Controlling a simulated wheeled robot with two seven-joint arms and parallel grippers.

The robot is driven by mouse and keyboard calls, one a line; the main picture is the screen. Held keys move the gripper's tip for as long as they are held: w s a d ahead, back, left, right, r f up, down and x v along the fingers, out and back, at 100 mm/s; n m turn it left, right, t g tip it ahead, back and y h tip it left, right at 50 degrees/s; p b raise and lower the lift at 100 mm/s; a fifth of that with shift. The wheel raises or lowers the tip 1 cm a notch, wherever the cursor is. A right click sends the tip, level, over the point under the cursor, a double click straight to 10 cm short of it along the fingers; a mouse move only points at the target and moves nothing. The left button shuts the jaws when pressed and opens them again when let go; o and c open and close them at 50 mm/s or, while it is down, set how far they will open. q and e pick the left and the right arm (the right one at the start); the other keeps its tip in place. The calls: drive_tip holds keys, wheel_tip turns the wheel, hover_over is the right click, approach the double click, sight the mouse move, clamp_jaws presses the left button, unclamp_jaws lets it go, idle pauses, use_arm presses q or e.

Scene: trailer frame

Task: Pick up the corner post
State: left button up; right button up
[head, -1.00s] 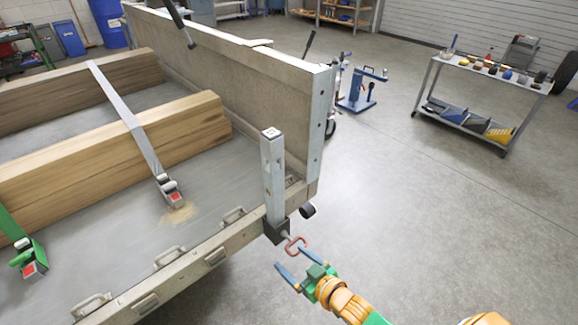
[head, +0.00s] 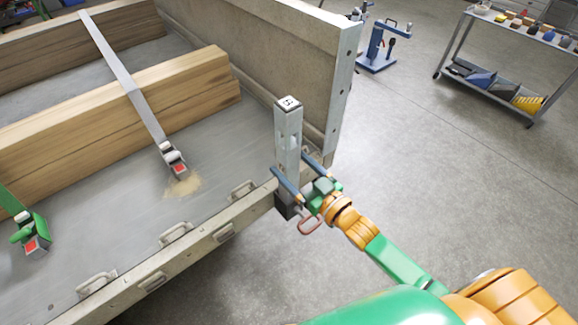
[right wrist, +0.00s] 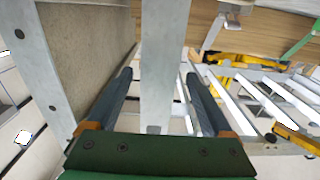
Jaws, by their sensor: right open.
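The corner post (head: 288,140) is a grey metal upright with a black-and-white marker on top. It stands upright in a dark socket (head: 287,207) at the trailer bed's corner. My right gripper (head: 301,175) is open with its two dark blue fingers on either side of the post's lower part. In the right wrist view the post (right wrist: 165,60) runs between the spread fingers (right wrist: 160,100), with a visible gap to each. A red pin handle (head: 311,226) sticks out by the socket, below the gripper. My left gripper is not in view.
The trailer side wall (head: 270,50) rises just behind the post. Wooden beams (head: 130,110) lie on the bed under a grey strap (head: 125,75). Latches line the bed's near edge. A tool cart (head: 500,75) and blue stand (head: 378,50) are farther off; the floor at right is open.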

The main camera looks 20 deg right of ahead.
drive_tip(key=x, duration=0.5)
drive_tip(key=shift+d+f, duration=0.1)
drive_tip(key=shift+f, duration=0.15)
clamp_jaws()
